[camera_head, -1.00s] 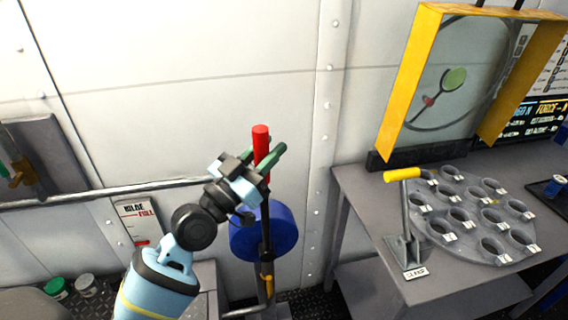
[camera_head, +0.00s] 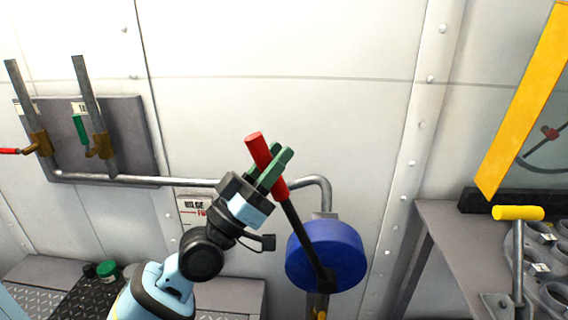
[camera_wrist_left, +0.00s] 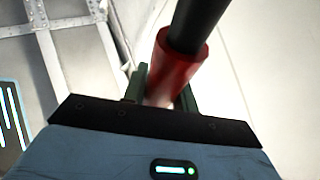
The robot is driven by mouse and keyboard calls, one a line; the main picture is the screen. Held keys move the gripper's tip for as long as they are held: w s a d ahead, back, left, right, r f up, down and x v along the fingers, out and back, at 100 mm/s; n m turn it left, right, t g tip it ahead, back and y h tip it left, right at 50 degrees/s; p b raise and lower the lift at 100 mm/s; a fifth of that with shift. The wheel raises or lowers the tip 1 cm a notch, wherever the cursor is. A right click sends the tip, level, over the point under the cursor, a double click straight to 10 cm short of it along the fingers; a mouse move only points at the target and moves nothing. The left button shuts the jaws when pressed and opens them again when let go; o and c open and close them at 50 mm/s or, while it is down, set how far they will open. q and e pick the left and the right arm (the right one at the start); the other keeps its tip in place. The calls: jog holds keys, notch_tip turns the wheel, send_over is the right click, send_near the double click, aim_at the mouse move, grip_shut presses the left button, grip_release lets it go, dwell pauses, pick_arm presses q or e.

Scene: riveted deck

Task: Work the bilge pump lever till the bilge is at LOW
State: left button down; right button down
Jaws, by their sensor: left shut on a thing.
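The bilge pump is a round blue body (camera_head: 328,255) by the wall, with a black lever (camera_head: 303,236) ending in a red grip (camera_head: 257,148). The lever leans up and to the left. My left gripper (camera_head: 275,168) is shut on the red grip, and the grip also shows between the fingers in the left wrist view (camera_wrist_left: 178,65). The bilge gauge (camera_head: 193,207) on the wall is mostly hidden behind my left gripper; only part of its label and red lettering shows. My right gripper is not in view.
A pipe (camera_head: 130,180) runs along the wall to the pump. Valves with a red handle (camera_head: 10,151) and a green handle (camera_head: 80,129) are at left. A bench (camera_head: 445,240) at right carries a yellow-handled lever (camera_head: 517,213).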

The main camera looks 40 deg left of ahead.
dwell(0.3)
pick_arm(q)
jog(key=c, duration=1.1)
grip_release()
jog(key=shift+f, duration=0.1)
jog(key=shift+s+a+f, duration=0.1)
jog(key=shift+s+f, duration=0.1)
jog(key=shift+s, duration=0.05)
jog(key=shift+b+v, duration=1.25)
jog(key=shift+v, duration=2.3)
